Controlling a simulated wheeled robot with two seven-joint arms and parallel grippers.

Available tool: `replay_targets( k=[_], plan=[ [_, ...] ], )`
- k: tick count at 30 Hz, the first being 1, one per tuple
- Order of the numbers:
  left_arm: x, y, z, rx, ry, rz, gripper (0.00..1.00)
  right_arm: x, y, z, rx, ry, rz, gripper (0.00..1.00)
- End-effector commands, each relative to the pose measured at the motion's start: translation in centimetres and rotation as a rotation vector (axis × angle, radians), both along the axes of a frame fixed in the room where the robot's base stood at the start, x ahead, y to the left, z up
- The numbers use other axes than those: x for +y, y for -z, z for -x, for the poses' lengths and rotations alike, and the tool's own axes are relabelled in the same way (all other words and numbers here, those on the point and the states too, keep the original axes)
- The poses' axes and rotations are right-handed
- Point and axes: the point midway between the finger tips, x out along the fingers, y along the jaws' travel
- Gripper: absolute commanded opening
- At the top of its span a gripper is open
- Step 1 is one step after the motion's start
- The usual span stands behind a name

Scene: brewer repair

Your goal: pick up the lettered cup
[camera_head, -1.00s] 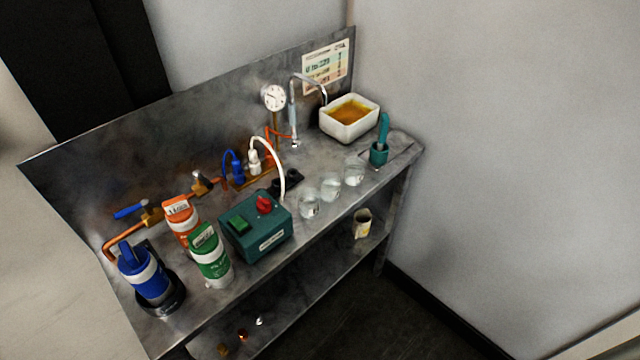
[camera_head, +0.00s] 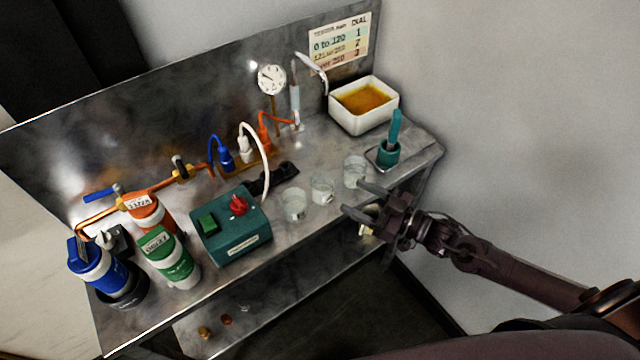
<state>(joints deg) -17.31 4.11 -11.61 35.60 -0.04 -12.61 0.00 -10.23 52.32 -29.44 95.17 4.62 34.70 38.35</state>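Three clear glass cups stand in a row on the steel bench top: the left cup (camera_head: 293,206), the middle cup (camera_head: 322,190) and the right cup (camera_head: 354,171). Small marks show on them, too small to read, so I cannot tell which one is lettered. My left gripper is out of view.
A green control box (camera_head: 232,238) with a red knob stands left of the cups. Blue, orange and green canisters (camera_head: 172,262) crowd the left end. A white basin (camera_head: 365,117) and a teal-handled tool (camera_head: 389,150) are at the right end. The wall bounds the right.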

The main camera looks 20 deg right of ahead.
Motion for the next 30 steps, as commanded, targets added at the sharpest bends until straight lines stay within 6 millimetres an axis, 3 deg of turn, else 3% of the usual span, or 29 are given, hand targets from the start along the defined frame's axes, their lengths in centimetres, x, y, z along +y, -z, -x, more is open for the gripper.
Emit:
replay_targets(
  k=[9,18,27,30],
  plan=[
    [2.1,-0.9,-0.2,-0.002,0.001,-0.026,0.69,2.2,-0.1,-2.0,0.01,-0.002,0.0,0.61],
    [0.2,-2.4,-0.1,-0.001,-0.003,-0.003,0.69,4.9,-0.4,-4.9,0.014,-0.003,0.0,0.61],
    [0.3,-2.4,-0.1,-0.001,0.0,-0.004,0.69,5.2,-0.1,-5.2,0.016,-0.002,0.003,0.61],
    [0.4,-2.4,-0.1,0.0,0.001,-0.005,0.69,5.2,-0.1,-5.2,0.016,-0.002,0.003,0.48]
  ],
)
